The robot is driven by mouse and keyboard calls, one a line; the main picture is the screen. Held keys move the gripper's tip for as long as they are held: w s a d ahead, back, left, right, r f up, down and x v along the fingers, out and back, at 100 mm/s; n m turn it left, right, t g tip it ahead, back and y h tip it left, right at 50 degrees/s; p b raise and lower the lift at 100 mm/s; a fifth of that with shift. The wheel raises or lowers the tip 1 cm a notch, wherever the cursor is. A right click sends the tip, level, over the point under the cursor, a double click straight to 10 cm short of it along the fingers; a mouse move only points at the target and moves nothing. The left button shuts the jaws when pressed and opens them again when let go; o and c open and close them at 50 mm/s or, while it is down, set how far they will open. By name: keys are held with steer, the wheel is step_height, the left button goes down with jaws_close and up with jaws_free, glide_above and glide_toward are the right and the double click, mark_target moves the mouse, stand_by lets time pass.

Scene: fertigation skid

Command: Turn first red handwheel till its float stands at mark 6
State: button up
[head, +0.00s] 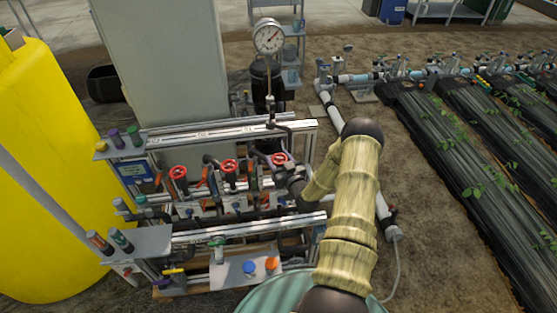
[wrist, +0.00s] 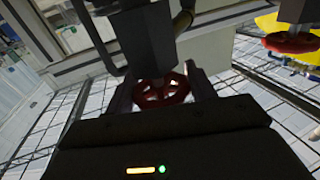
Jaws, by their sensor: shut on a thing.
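A red handwheel (wrist: 160,92) sits between the fingers of my gripper (wrist: 163,88) in the wrist view, and the fingers are shut on it. In the head view my gripper (head: 287,176) is at the rightmost red handwheel (head: 279,158) of the row and partly covers the valve there. Two more red handwheels, a middle one (head: 229,167) and a left one (head: 178,172), stand free to its left. A neighbouring red handwheel (wrist: 290,43) also shows at the upper right of the wrist view. The float and its marks are too small or hidden to read.
The handwheels sit inside a metal skid frame, between an upper rail (head: 220,138) and a lower rail (head: 240,231). A pressure gauge (head: 268,37) rises behind. A yellow tank (head: 45,170) stands close on the left, a grey cabinet (head: 165,70) behind. Planted beds (head: 460,150) lie right.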

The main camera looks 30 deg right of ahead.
steer(key=o, duration=1)
steer(key=shift+s, duration=0.15)
steer(key=s+b, duration=0.4)
steer(key=s, duration=1.3)
steer(key=shift+b, duration=0.3)
